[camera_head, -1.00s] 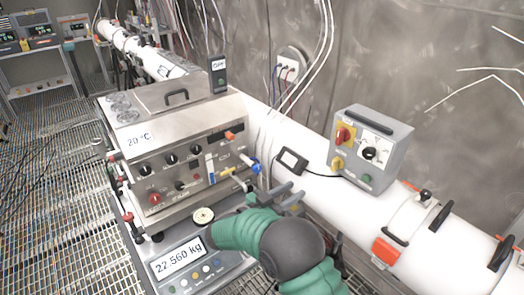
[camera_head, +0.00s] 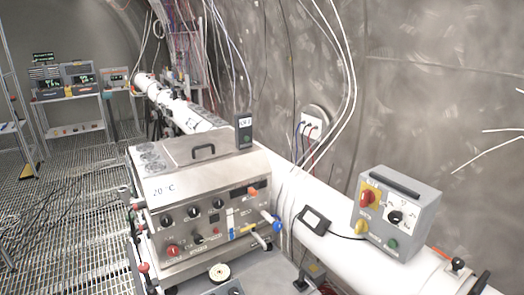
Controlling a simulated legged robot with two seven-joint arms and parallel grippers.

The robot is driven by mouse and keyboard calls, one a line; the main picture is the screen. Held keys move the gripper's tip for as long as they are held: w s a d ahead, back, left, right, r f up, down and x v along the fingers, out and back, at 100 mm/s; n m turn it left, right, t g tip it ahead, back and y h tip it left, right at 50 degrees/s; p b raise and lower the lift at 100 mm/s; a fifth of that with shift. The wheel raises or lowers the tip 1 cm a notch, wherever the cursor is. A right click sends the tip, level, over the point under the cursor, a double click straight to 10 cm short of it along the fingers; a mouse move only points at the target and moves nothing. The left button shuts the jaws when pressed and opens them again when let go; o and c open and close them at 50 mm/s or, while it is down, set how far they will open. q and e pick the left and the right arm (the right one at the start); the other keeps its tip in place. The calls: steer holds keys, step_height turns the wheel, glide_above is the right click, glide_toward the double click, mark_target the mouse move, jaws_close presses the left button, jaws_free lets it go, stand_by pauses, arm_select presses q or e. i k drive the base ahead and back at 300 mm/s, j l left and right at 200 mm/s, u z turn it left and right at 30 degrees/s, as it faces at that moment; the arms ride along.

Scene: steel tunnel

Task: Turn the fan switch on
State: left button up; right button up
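A grey control box (camera_head: 397,213) stands on the white pipe at the right. It has a red rotary switch on a yellow plate (camera_head: 370,197), a black knob on a white dial (camera_head: 395,217), a yellow knob (camera_head: 361,227) and a green button (camera_head: 391,243). A steel bath unit (camera_head: 205,205) with a 20 °C label stands left of it. Its front has several black knobs, a red knob (camera_head: 173,250) and small switches. The labels are too small to read, so I cannot tell which one is the fan switch. Neither gripper is in view.
The white pipe (camera_head: 325,243) runs along the wall, with a small black-framed device (camera_head: 314,221) on it. A wall socket (camera_head: 312,125) with cables is behind. Shelves with instruments (camera_head: 75,95) stand at the far left.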

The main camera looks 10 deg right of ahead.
mark_target(368, 196)
steer(key=i+l+z, duration=0.15)
steer(key=z, duration=1)
